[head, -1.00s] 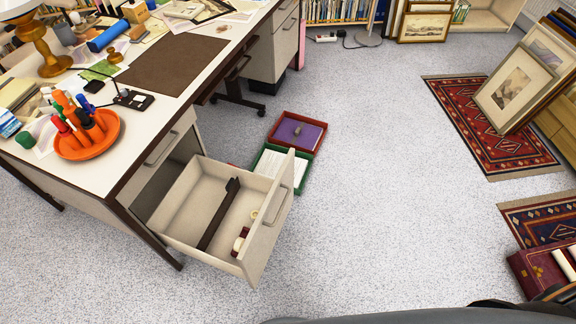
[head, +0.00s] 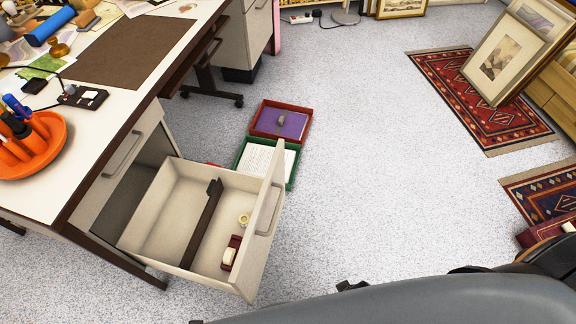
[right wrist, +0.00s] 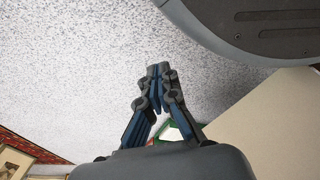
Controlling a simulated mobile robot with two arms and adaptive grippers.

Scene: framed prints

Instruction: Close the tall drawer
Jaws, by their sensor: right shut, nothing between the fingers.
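The tall drawer (head: 259,243) is a deep cream drawer in the near end of the desk. It stands pulled far out, its front panel and handle facing right in the head view. A dark divider (head: 201,222), a maroon tape dispenser (head: 231,252) and a small tape roll (head: 243,220) lie inside. My right gripper (right wrist: 158,70) is shut and empty in the right wrist view, over the speckled floor. A plain cream panel (right wrist: 275,125), probably the drawer, is right of it and apart from its fingertips. My left gripper is out of view.
The desk (head: 90,160) carries an orange pen dish (head: 40,160). A green tray (head: 292,178) and a red tray (head: 305,133) lie on the floor behind the drawer. Rugs (head: 480,105) and framed prints (head: 505,65) are at right. The floor between is clear.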

